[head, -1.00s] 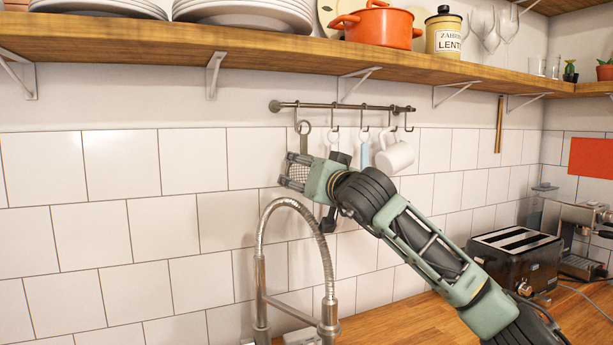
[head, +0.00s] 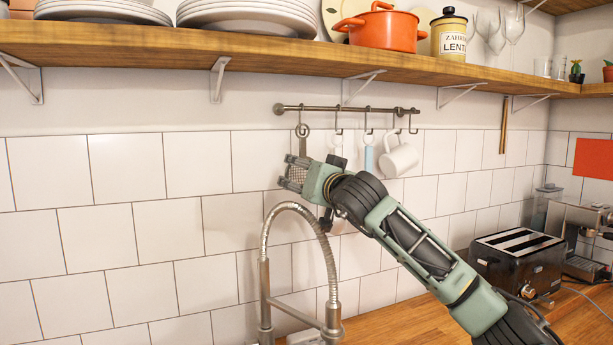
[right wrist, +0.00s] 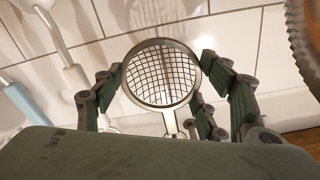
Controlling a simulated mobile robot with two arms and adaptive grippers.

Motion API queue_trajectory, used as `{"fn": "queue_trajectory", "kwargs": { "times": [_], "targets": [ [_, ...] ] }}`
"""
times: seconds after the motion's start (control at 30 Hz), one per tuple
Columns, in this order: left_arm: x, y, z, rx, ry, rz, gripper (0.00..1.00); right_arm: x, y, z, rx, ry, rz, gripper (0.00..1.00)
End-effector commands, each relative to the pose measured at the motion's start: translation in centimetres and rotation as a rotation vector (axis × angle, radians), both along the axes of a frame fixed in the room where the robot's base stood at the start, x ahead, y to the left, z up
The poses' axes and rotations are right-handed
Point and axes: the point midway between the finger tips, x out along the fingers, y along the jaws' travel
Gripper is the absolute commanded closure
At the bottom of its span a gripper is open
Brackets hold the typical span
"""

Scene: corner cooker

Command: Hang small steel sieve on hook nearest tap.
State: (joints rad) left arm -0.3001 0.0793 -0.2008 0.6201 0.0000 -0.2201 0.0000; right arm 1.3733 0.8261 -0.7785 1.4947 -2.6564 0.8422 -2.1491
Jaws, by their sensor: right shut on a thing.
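The small steel sieve (head: 302,146) is upright below the rail, its mesh bowl down and its handle ring up. My right gripper (head: 294,173) is shut on its bowl, close to the tiled wall. In the right wrist view the round mesh sieve (right wrist: 163,74) lies between the green finger pads of the gripper (right wrist: 160,88). The ring is at the leftmost hook (head: 300,115), the one nearest the tap (head: 266,270). I cannot tell whether the ring sits on the hook or just in front of it. My left gripper is not in view.
A rail (head: 350,109) carries several hooks. A white mug (head: 399,158) and a light-blue-handled utensil (head: 369,158) hang to the right. A wooden shelf (head: 270,47) with plates and an orange pot (head: 384,30) runs above. A toaster (head: 515,262) stands at the right.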

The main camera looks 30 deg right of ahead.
Motion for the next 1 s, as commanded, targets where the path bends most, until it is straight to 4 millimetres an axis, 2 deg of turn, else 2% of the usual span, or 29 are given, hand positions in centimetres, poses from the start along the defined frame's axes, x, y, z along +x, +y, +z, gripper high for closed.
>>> {"fn": "queue_trajectory", "kwargs": {
  "times": [0.77,1.0],
  "targets": [
    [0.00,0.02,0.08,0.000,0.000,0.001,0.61,0.19,-0.05,0.01,0.000,-0.001,-0.001,0.61],
    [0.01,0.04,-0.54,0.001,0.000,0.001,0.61,0.19,-0.04,-0.70,0.000,-0.001,-0.001,0.61]
  ]
}}
